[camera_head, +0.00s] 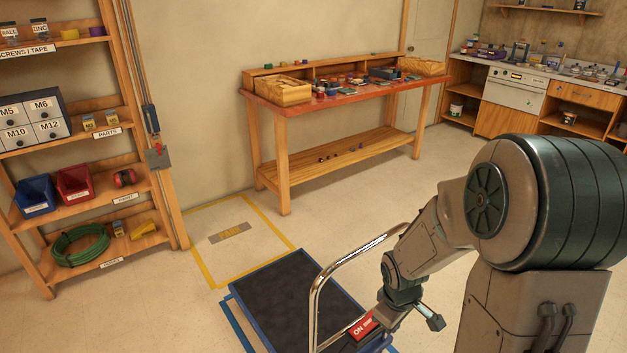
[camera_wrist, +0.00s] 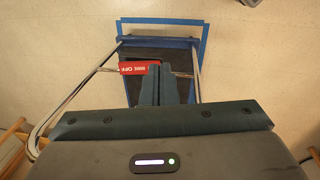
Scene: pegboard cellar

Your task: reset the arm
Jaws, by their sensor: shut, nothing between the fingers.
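My arm reaches down over a blue platform cart (camera_head: 290,300) with a black deck and a chrome push handle (camera_head: 316,285). In the wrist view, my gripper (camera_wrist: 159,72) points toward the cart with its fingers together and nothing between them. A red lettered tag or lever (camera_wrist: 138,68) shows just beside the fingertips; I cannot tell whether they touch it. The red piece also shows in the head view (camera_head: 363,326), low by the handle. The fingertips are hard to make out in the head view.
A wooden workbench (camera_head: 290,102) with trays and small parts stands at the wall. A shelf rack (camera_head: 90,138) with bins is at the left. A kitchen counter (camera_head: 515,85) is at the back right. A yellow-taped floor area (camera_head: 200,262) is empty.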

